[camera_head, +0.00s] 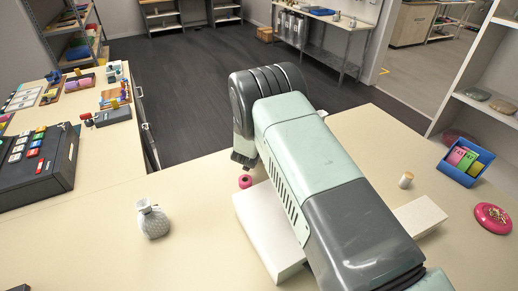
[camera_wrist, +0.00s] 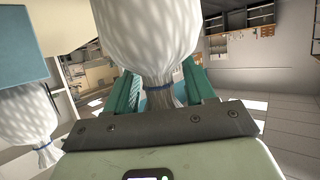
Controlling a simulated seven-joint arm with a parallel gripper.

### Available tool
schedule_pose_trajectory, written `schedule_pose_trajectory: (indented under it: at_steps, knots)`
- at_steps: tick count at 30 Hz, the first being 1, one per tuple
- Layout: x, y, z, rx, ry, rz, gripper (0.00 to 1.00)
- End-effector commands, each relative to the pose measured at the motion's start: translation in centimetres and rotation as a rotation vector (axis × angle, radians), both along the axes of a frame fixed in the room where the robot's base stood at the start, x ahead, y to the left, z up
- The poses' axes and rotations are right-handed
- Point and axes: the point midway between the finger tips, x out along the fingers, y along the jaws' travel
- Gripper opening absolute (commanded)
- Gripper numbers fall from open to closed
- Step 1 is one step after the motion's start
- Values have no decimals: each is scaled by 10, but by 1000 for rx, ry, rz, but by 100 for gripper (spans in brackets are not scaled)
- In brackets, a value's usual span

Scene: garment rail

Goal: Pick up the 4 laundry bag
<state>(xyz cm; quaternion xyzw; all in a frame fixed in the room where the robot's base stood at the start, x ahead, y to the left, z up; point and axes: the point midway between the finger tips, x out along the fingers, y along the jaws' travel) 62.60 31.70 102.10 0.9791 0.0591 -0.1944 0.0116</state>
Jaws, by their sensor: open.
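A white, ribbed laundry bag (camera_wrist: 146,35) fills the top middle of the wrist view, its neck gathered by a blue tie. My gripper (camera_wrist: 160,88) is open, with one teal finger on each side of the gathered neck. I cannot tell whether either finger touches it. A second white bag (camera_wrist: 28,118), also with a blue tie, is at the left of the wrist view. No number is readable on either bag. In the head view my arm crosses the middle, and the fingers and these two bags cannot be made out.
A blue-grey panel (camera_wrist: 22,50) lies beside the bags. The front left table area is mostly clear.

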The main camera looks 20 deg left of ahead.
Motion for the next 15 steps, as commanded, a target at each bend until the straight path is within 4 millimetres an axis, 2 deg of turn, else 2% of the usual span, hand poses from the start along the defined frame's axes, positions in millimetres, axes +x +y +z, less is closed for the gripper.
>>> schedule_pose_trajectory:
  at_steps: [7, 15]
  knots:
    - [1, 0, -1, -1, 1, 0, 54]
    - [1, 0, -1, 0, 1, 0, 13]
